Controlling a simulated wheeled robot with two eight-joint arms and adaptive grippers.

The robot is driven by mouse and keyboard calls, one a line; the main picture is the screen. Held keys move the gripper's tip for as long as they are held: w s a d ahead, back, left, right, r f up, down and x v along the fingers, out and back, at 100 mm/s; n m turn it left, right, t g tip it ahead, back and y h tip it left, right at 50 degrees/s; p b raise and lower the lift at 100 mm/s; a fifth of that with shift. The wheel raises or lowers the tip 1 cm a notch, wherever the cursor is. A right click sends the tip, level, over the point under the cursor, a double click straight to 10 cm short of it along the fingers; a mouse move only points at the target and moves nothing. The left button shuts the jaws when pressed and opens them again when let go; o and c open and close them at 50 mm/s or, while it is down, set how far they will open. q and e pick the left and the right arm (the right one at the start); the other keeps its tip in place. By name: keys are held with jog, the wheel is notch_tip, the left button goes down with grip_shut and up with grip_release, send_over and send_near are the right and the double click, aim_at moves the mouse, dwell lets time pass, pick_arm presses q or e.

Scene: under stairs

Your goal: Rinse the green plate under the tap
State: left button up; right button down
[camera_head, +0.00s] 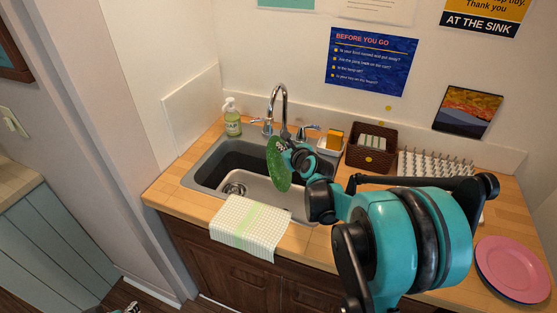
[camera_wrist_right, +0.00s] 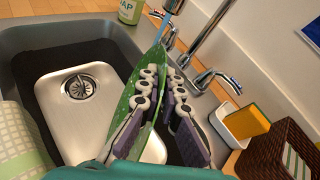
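The green plate (camera_head: 277,165) is tilted steeply, nearly on edge, over the sink (camera_head: 210,172), below and in front of the tap (camera_head: 284,100). My right gripper (camera_head: 291,160) is shut on the plate from its right side. In the right wrist view the plate (camera_wrist_right: 128,103) lies between the fingers of the gripper (camera_wrist_right: 163,95), which hide part of it. Its upper end is close to a bluish-grey, narrow shape at the tap (camera_wrist_right: 172,8); I cannot tell whether this is spout or water. Only a tip of my left gripper (camera_head: 131,308) shows at the bottom edge, its state unclear.
A soap bottle (camera_head: 232,117) stands left of the tap. A sponge (camera_head: 335,139) in a white holder, a brown basket (camera_head: 371,146) and a spiked drying rack (camera_head: 440,165) stand to the right. A checked towel (camera_head: 247,226) hangs over the front edge.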

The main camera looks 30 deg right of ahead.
jog(key=s+a, duration=0.3)
jog(key=s, duration=0.2)
jog(key=shift+a+p, duration=0.4)
dwell(1.2)
jog(key=s+a+r+p, duration=0.3)
jog(key=r+p, duration=0.1)
jog(key=shift+s, duration=0.4)
jog(key=shift+r+p, duration=0.1)
jog(key=shift+p, duration=0.2)
dwell(0.4)
